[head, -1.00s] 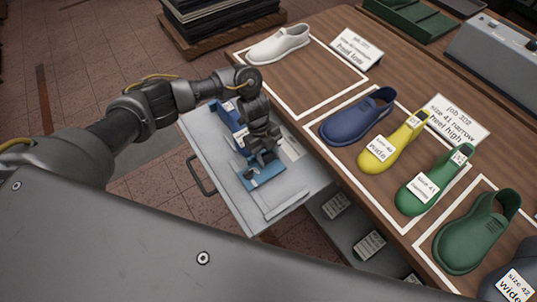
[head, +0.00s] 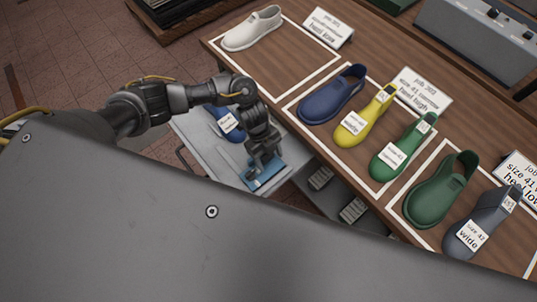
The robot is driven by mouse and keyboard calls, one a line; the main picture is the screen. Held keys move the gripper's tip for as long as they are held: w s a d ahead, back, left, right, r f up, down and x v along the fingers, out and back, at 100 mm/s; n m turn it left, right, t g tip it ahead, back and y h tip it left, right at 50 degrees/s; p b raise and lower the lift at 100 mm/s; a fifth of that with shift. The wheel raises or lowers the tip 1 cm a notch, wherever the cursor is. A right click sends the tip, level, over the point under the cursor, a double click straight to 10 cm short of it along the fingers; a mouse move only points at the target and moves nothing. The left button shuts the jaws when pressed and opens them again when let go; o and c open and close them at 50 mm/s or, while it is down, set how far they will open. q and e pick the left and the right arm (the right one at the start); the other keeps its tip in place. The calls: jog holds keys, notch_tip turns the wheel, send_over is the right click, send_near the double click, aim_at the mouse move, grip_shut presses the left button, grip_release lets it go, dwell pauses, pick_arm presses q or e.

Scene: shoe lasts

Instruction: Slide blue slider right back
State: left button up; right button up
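A flat blue piece (head: 268,180), which may be the blue slider, lies in an open light-grey drawer (head: 202,155) in the head view. My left gripper (head: 258,172) points down at this piece, with its fingertips at or just above its surface. The fingers and wrist cover part of it. I cannot tell whether the fingers are open or shut, or whether they touch it. A blue shoe last with a white label (head: 227,122) lies farther back in the same drawer, partly behind my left arm. My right gripper is not in view.
The wooden table (head: 275,62) beside the drawer bears white (head: 252,28), blue (head: 333,95), yellow (head: 366,118), green and grey shoe lasts with job cards. A grey box with knobs (head: 480,45) stands at the back right. Labelled items (head: 352,210) sit in a lower compartment.

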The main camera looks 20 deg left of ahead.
pick_arm(q)
jog(key=shift+a, duration=0.15)
jog(key=shift+w+a+r, duration=0.1)
jog(key=shift+w+r, duration=0.05)
jog(key=shift+r, duration=0.1)
jog(key=b+v, duration=0.1)
jog(key=v, duration=0.9)
jog(key=shift+r, duration=0.15)
